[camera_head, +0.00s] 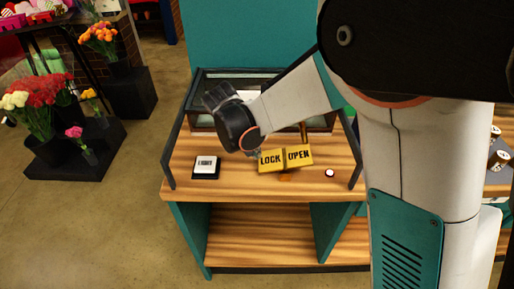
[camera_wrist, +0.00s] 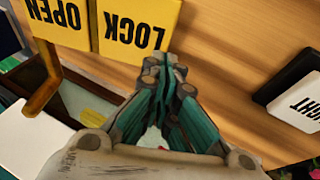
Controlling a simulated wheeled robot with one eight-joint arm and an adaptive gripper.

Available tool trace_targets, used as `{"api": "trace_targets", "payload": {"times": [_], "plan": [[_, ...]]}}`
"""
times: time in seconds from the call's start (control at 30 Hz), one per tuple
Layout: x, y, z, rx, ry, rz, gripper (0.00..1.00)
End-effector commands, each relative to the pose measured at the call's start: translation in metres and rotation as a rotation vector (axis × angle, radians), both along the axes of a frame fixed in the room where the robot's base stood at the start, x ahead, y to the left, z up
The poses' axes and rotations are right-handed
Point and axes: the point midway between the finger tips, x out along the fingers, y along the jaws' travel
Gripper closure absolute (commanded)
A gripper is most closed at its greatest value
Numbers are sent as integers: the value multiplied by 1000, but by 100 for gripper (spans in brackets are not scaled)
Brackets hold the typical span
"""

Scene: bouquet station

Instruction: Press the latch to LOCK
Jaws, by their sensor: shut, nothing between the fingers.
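The latch is a yellow two-part plate on the wooden counter. Its LOCK half (camera_head: 270,167) is on the left and its OPEN half (camera_head: 300,163) on the right, with a dark seam between them. The wrist view shows them upside down, with LOCK (camera_wrist: 138,20) to the right of OPEN (camera_wrist: 58,36). My gripper (camera_head: 257,153) is shut and empty at the left, upper edge of the LOCK half. In the wrist view its closed fingertips (camera_wrist: 165,64) lie just beside the LOCK corner. I cannot tell whether they touch it.
A white LIGHT switch on a black base (camera_head: 206,173) is left of the latch. A small white round button (camera_head: 329,173) is on the right. A yellow bar (camera_wrist: 44,92) rises beside the OPEN half. A dark-framed case (camera_head: 208,78) stands behind. Dark side rails (camera_head: 168,160) edge the counter (camera_head: 230,186).

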Motion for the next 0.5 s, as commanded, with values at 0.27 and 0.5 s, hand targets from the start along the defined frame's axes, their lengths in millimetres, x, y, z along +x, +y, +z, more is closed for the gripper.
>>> {"api": "trace_targets", "payload": {"times": [0.27, 0.5], "plan": [[0, 1, -8, 2, 0, -2, 100], [0, 1, -9, 2, 0, -2, 100]]}}
